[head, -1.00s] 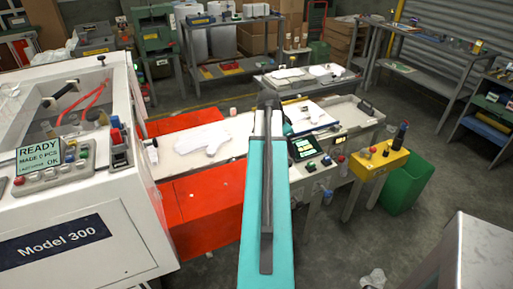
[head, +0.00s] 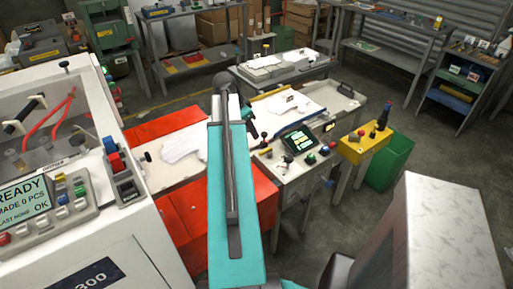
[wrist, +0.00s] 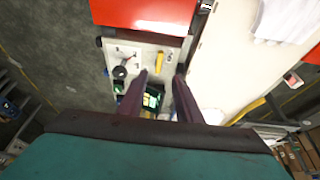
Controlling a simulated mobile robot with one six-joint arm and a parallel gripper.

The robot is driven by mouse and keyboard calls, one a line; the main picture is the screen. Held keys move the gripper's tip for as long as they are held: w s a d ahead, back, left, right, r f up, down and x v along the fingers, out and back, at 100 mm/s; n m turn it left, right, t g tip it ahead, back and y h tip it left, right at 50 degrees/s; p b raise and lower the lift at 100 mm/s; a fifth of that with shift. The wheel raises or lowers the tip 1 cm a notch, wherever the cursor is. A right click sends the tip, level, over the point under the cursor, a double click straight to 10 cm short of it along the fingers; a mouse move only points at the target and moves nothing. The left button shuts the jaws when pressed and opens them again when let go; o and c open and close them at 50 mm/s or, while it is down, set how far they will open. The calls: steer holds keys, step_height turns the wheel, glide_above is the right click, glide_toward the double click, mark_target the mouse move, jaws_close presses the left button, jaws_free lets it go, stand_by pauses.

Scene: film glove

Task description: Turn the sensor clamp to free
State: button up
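I cannot tell for certain which part is the sensor clamp. A light control stand with a touchscreen (head: 300,139) is right of my arm in the head view, with small knobs and buttons around the screen. In the wrist view, a pale panel carries a black-knobbed lever (wrist: 121,71), left of my fingers. The dark screen (wrist: 152,99) shows partly between and behind the fingers. My gripper (wrist: 161,77) has its two dark fingers apart with nothing between them, above the panel. In the head view my teal arm hides the gripper.
A white machine with a READY display (head: 24,198) stands close on the left. A red cabinet (head: 190,225) and a white worktable lie under my arm. A yellow box (head: 364,146), a green bin (head: 390,160) and a pale marbled block (head: 452,235) stand right. Grey floor is open between them.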

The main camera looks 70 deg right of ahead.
mark_target(263, 151)
steer(key=shift+f, duration=0.1)
stand_by(0.3)
steer(key=shift+p+x, duration=1.85)
steer(key=shift+x, duration=4.95)
jaws_close()
steer(key=shift+d, duration=0.2)
steer(key=shift+s+a, duration=0.1)
steer(key=shift+a, duration=0.05)
